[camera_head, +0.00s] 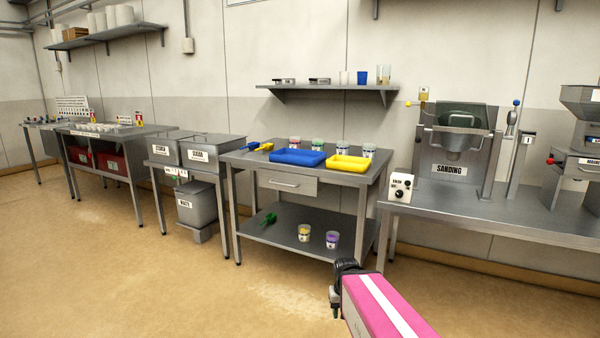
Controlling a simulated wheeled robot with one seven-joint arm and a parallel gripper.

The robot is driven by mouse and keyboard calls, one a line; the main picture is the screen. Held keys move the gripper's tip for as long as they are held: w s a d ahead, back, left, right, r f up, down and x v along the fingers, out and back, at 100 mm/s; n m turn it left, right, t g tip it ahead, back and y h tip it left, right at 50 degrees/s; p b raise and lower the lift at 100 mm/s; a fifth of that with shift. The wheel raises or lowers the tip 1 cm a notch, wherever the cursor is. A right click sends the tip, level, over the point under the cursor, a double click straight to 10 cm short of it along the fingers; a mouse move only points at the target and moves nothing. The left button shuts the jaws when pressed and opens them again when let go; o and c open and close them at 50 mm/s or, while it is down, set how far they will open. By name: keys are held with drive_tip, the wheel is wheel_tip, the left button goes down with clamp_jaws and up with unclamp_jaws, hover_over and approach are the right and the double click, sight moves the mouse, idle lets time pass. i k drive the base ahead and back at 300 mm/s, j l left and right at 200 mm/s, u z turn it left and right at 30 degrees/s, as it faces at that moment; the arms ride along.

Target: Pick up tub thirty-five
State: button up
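Small labelled tubs stand on the middle steel table: one with a reddish top (295,142), one greenish (318,144), and two more (341,147) (369,150) behind the trays. Two others, one with yellowish contents (304,232) and one with purple contents (332,239), stand on the table's lower shelf. The labels are too small to read, so I cannot tell which is tub thirty-five. My gripper (336,308) is low at the front, at the end of my pink arm, apart from the tubs. Its fingers are too small to judge.
The steel table (240,158) holds a blue tray (298,158), a yellow tray (349,163) and blue and yellow scoops. A green scoop (268,219) lies on the lower shelf. The sanding machine (455,148) stands right, bins (210,149) left. The floor in front is clear.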

sight(305, 230)
drive_tip(key=i+j+z, duration=0.2)
drive_tip(key=i, duration=0.3)
drive_tip(key=i+j+z, duration=0.15)
drive_tip(key=i, duration=0.35)
drive_tip(key=i+j+z, duration=0.2)
drive_tip(key=i, duration=0.3)
drive_tip(key=i+j+z, duration=0.2)
drive_tip(key=i, duration=0.25)
drive_tip(key=j, duration=0.1)
